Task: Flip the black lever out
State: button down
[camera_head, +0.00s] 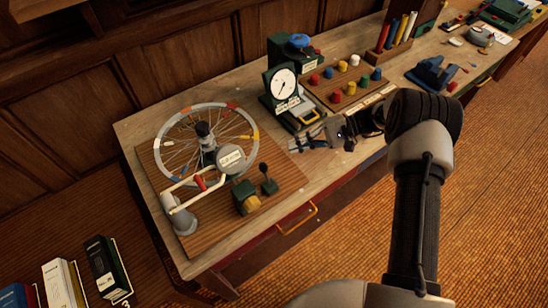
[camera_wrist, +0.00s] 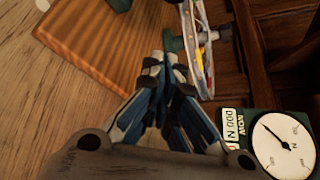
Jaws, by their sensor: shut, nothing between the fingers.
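The black lever (camera_head: 266,172) stands upright with a round knob on a small dark base, at the right front of a wooden board (camera_head: 292,177). A green box with a yellow part (camera_head: 246,196) is just left of it. My gripper (camera_head: 303,143) is above the table, to the right of and behind the lever, apart from it. My gripper's blue fingers (camera_wrist: 160,66) are shut and empty in the wrist view. I cannot make out the lever in the wrist view.
A spoked wheel (camera_head: 182,112) with a white frame fills the board's left. A dial gauge (camera_head: 284,84) stands behind my gripper; it also shows in the wrist view (camera_wrist: 284,145). A rack of coloured knobs (camera_head: 345,105) is further right.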

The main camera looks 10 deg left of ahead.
aim_at(267, 176)
jog(key=shift+s+a, duration=0.1)
jog(key=shift+a, duration=0.05)
jog(key=b+x, duration=0.1)
jog(key=x, duration=0.8)
jog(key=shift+s+a+f, duration=0.2)
jog(key=shift+a, duration=0.1)
jog(key=shift+s+d+r, duration=0.8)
jog(key=shift+s+r, duration=0.2)
jog(key=shift+s+d+r, duration=0.1)
jog(key=shift+s+r, duration=0.1)
jog(key=shift+s, duration=0.1)
